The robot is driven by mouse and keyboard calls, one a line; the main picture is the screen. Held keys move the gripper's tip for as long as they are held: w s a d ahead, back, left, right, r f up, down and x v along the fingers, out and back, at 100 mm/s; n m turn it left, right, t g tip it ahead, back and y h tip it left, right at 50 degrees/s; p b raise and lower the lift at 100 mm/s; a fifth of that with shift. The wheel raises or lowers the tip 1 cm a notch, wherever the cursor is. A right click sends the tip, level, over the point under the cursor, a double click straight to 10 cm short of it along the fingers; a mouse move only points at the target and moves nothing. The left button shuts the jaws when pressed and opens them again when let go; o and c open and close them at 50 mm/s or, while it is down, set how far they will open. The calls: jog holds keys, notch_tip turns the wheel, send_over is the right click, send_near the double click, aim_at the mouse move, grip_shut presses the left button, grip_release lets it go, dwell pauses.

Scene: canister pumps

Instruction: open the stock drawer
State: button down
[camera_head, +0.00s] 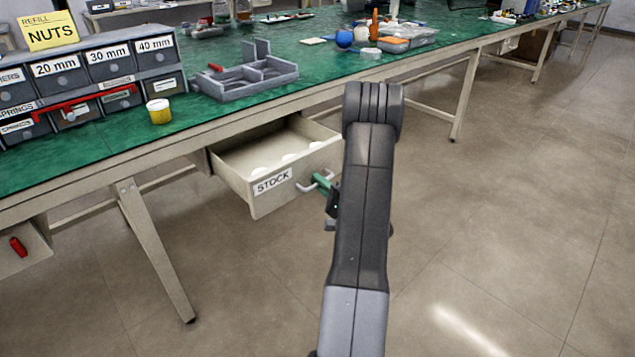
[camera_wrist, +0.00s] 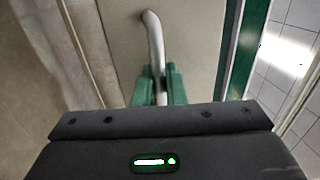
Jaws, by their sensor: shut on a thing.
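The stock drawer (camera_head: 250,195) is a cream drawer under the green bench, with a "STOCK" label on its front. It stands pulled out, and several white round things show inside it. Its pale bar handle (camera_head: 306,188) is on the front's right part; in the wrist view the handle (camera_wrist: 154,40) runs down between my fingers. My gripper (camera_head: 323,183) has green fingers and is shut on the handle; it also shows in the wrist view (camera_wrist: 159,86). My arm hides part of the floor and the bench's front edge.
The green bench (camera_head: 120,147) carries a grey divided tray (camera_head: 245,80), a yellow pot (camera_head: 159,111) and labelled bins (camera_head: 60,72). A bench leg (camera_head: 155,250) stands left of the drawer. The floor (camera_head: 500,200) to the right is clear.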

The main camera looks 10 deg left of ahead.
jog(key=c, duration=1.6)
grip_release()
jog(key=shift+c, duration=0.2)
jog(key=p+v, duration=0.2)
jog(key=v, duration=1.2)
jog(key=shift+a, duration=0.1)
jog(key=b+x, duration=0.2)
jog(key=x, duration=1.2)
